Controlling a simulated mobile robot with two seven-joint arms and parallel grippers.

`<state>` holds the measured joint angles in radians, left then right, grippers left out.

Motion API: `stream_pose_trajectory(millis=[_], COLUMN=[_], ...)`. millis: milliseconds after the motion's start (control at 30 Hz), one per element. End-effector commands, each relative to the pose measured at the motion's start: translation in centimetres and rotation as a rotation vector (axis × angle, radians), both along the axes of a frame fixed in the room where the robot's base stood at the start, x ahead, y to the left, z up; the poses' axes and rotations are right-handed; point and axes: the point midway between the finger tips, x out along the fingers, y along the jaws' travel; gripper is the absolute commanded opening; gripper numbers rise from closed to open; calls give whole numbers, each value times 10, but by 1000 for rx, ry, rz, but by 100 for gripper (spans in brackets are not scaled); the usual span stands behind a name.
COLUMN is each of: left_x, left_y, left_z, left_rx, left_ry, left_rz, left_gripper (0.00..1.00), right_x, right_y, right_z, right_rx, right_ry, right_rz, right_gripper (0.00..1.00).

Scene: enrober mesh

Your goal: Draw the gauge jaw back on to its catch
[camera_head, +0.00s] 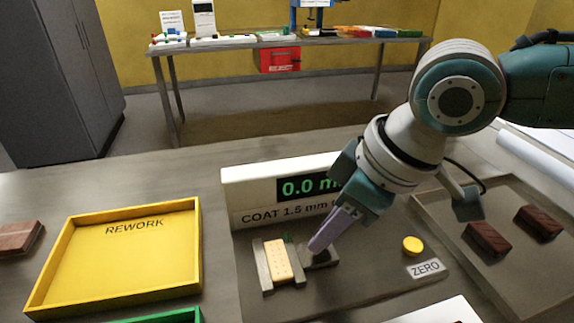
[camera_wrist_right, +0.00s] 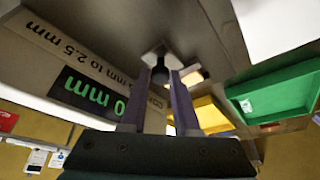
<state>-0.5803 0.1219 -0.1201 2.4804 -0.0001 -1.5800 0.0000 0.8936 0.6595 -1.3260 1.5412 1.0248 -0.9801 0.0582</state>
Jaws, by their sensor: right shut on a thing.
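The coating gauge (camera_head: 250,192) has a white housing with a green readout of 0.0 mm, partly hidden by my right arm. On its dark base a pale yellow biscuit-like piece (camera_head: 278,261) stands between grey metal blocks. The gauge jaw (camera_head: 322,261) is on the right side of that piece, partly covered by my fingers. My right gripper (camera_head: 319,246) reaches down from the right with its purple fingers shut on the jaw's dark knob (camera_wrist_right: 160,75), seen between the fingers in the right wrist view. The catch cannot be made out. My left gripper is not in view.
A yellow REWORK tray (camera_head: 190,230) is at left, with a green tray (camera_head: 178,316) in front. A yellow ZERO button (camera_head: 412,244) is right of the jaw. A grey tray (camera_head: 425,205) with brown bars (camera_head: 488,238) is at far right.

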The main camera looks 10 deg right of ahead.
Motion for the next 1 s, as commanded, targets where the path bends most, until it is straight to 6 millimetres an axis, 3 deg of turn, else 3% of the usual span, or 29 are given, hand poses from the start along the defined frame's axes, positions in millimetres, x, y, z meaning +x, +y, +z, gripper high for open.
stream_pose_trajectory(millis=[100,1000], left_x=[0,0], left_y=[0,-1], left_z=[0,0], left_rx=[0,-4], left_ry=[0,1], left_rz=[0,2], left_gripper=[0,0], right_x=[0,0], right_y=[0,1], right_z=[0,1], right_rx=[0,1], right_ry=[0,0], right_rz=[0,0], right_gripper=[0,0])
